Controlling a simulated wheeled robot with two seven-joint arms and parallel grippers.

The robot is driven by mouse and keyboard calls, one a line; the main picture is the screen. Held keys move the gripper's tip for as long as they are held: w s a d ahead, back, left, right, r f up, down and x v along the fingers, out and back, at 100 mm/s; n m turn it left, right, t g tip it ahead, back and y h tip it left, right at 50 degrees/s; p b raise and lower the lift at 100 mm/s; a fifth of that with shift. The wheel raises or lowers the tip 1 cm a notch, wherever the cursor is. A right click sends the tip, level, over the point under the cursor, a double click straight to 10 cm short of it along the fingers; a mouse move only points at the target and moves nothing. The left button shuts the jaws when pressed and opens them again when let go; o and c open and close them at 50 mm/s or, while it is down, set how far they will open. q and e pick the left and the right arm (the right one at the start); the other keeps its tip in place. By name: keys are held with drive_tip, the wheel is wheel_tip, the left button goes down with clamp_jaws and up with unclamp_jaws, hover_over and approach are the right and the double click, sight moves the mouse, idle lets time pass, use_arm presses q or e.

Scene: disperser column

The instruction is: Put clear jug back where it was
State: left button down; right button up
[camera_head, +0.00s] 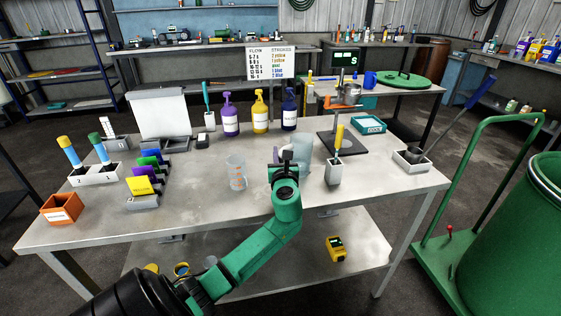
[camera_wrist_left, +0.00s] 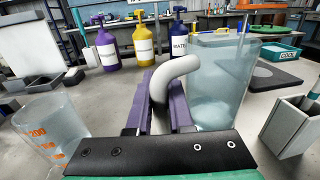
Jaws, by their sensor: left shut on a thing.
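The clear jug (camera_head: 302,148) stands upright behind my left gripper (camera_head: 284,157) over the middle of the table. In the left wrist view the jug (camera_wrist_left: 222,85) is large and see-through, with a pale, curved handle (camera_wrist_left: 178,70). The two purple fingers of my left gripper (camera_wrist_left: 160,105) are shut on this handle. The jug's lower part is hidden in the head view, so I cannot tell whether it touches the table. My right gripper is not in view.
A beaker with orange marks (camera_head: 236,172) stands left of the jug. Purple, yellow and blue pump bottles (camera_head: 260,113) stand behind. The table front (camera_head: 200,208) is clear.

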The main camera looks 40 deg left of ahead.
use_arm(q)
drive_tip(key=shift+f, duration=0.95)
drive_tip(key=shift+f, duration=0.1)
drive_tip(key=c, duration=0.8)
unclamp_jaws()
drive_tip(key=v, duration=1.2)
drive_tip(key=shift+s, duration=0.1)
